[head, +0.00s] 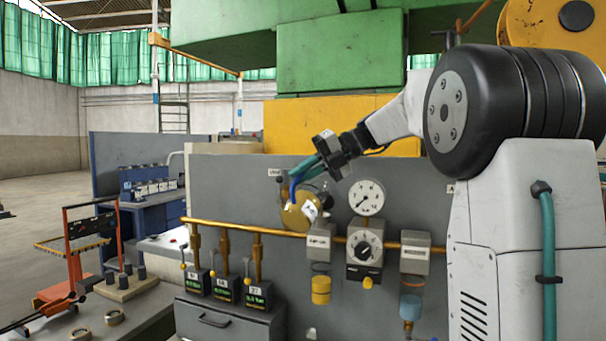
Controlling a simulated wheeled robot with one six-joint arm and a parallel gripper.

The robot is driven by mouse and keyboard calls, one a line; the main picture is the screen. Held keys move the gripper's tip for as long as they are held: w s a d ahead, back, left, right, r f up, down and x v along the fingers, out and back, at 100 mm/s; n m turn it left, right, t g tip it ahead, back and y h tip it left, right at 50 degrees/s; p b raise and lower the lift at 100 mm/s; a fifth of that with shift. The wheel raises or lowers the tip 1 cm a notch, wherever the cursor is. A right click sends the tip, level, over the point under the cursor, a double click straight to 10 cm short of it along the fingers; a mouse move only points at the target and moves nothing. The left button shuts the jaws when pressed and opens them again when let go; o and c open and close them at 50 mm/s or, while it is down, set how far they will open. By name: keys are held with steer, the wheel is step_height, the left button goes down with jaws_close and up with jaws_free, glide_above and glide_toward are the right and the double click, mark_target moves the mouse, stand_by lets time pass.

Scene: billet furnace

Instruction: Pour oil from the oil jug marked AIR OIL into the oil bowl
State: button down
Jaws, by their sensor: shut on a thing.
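My gripper (322,162) is in front of the grey panel, upper middle of the head view, shut on what appears to be the oil jug (293,217). The jug has a round brass-yellow body, a blue part above it and a white label whose words are too small to read. The label looks slanted, so the jug seems tilted. Below and right of it, a yellow bowl (321,290) hangs under a grey unit, and a bluish bowl (411,306) hangs under another. I cannot tell which is the oil bowl. No oil stream shows.
A brass pipe (270,232) crosses the grey panel (228,180). A dial gauge (367,197) and regulator (364,249) sit between the hanging bowls. Several small valve boxes with displays stand at left. An orange trolley (82,245) stands far left, beside a dark bench.

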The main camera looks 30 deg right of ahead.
steer(key=shift+w+d+r+m+y, duration=0.35)
steer(key=shift+d+r+m+y, duration=0.15)
steer(key=shift+d+r+y, duration=0.25)
stand_by(4.2)
steer(key=shift+a, duration=0.1)
stand_by(1.0)
steer(key=shift+s+a+f+n+h, duration=0.45)
steer(key=shift+a+f+n+h, duration=0.15)
steer(key=shift+a+f+h, duration=0.2)
steer(key=shift+a+f, duration=0.1)
steer(key=shift+s+a+f+n+t+h, duration=0.2)
steer(key=shift+a+f+n+h, duration=0.1)
steer(key=shift+f+h, duration=0.2)
steer(key=shift+s+a+f+n+t+h, duration=0.1)
steer(key=shift+s+a+f+n+h, duration=0.1)
steer(key=shift+a+f+h, duration=0.2)
steer(key=shift+d, duration=0.1)
